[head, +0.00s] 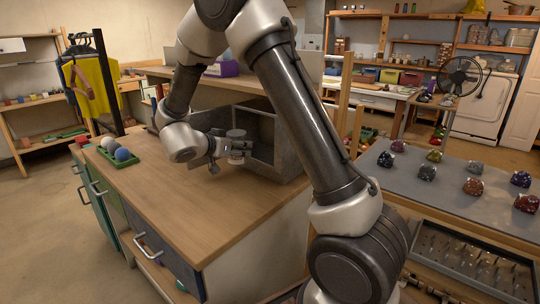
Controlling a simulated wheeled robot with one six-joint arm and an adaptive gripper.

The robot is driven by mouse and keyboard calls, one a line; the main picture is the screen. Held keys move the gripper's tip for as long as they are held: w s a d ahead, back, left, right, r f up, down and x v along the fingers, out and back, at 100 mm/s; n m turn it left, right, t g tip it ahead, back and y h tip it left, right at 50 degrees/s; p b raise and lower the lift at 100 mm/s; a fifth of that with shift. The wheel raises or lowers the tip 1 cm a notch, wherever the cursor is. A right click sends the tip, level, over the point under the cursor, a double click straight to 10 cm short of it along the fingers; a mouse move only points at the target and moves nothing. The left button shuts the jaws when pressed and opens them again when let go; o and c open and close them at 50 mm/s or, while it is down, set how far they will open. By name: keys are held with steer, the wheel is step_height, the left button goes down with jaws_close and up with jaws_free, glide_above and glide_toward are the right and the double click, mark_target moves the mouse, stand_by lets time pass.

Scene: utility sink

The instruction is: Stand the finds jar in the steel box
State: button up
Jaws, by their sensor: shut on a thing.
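The steel box (285,165) is a grey, open box on the wooden cabinet top, partly hidden behind my arm. The finds jar (237,134) is a small pale jar with a flat grey top, and it looks upright. My gripper (229,149) is shut on the jar, reaching in from the left and covering part of its side. The jar shows against the opening of the box. I cannot tell whether it is inside or just in front, or whether its base touches anything.
A green tray (108,154) with several balls sits at the left end of the wooden top (185,205). The front of this top is clear. On the right, a grey table (420,195) carries several dark, shiny lumps, with a glass-topped case (470,262) below.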

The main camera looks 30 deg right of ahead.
steer(key=shift+s+a+m+g+h, duration=0.3)
steer(key=shift+a+m+g, duration=0.3)
steer(key=shift+g, duration=0.1)
steer(key=shift+s+r+m+g, duration=0.1)
steer(key=shift+m+g, duration=0.2)
glide_above(269, 154)
steer(key=s+a, duration=0.1)
steer(key=a, duration=0.2)
steer(key=shift+s+a, duration=0.1)
steer(key=d, duration=0.1)
steer(key=w+d, duration=0.1)
steer(key=d, duration=0.1)
steer(key=shift+w+d+f, duration=0.1)
steer(key=shift+d+f, duration=0.1)
steer(key=shift+f, duration=0.55)
steer(key=shift+f, duration=0.2)
steer(key=o, duration=1.3)
